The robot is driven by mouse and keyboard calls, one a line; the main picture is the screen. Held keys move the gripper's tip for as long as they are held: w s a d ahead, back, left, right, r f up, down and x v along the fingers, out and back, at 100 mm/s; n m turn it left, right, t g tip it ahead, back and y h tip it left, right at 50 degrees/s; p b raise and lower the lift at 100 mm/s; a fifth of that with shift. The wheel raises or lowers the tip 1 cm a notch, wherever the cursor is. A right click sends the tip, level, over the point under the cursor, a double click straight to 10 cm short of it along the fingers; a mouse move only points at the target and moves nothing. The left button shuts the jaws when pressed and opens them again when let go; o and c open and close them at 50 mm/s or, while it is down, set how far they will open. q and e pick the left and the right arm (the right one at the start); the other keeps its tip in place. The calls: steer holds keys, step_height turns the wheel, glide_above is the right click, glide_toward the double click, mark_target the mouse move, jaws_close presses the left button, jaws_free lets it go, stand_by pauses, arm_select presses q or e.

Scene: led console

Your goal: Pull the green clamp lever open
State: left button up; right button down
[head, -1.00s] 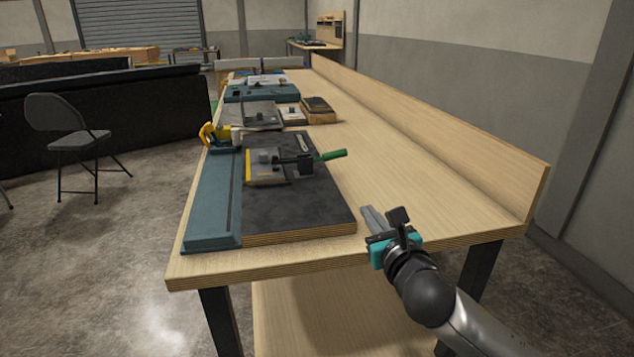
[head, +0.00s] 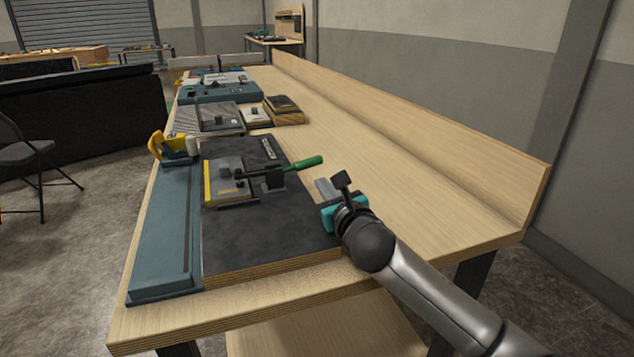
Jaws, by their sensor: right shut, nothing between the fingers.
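The green clamp lever (head: 308,163) sticks out to the right from a dark metal clamp (head: 268,180). The clamp is mounted on a black-topped board (head: 263,234) on the near part of the workbench. A small grey block with a yellow edge (head: 226,183) sits at the clamp's left. My right gripper (head: 326,188) is shut and empty, just right of the board and a little nearer than the lever's tip. It appears apart from the lever. My left gripper is out of view.
The wooden workbench (head: 400,190) has a raised back board (head: 420,140) on the right. A teal rail (head: 165,240) with a yellow tool (head: 160,147) lies left of the board. More panels and a teal console (head: 218,88) stand farther back.

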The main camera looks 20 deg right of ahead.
mark_target(303, 166)
steer(key=w, duration=0.2)
steer(key=w+b, duration=0.1)
steer(key=shift+w+f, duration=0.2)
steer(key=shift+w, duration=0.15)
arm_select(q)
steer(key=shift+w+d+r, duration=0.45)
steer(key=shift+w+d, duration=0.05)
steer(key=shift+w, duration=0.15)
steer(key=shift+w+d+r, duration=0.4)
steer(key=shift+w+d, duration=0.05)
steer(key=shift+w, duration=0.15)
arm_select(e)
steer(key=shift+w, duration=0.45)
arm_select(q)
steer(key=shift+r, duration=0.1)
arm_select(e)
steer(key=shift+r, duration=0.1)
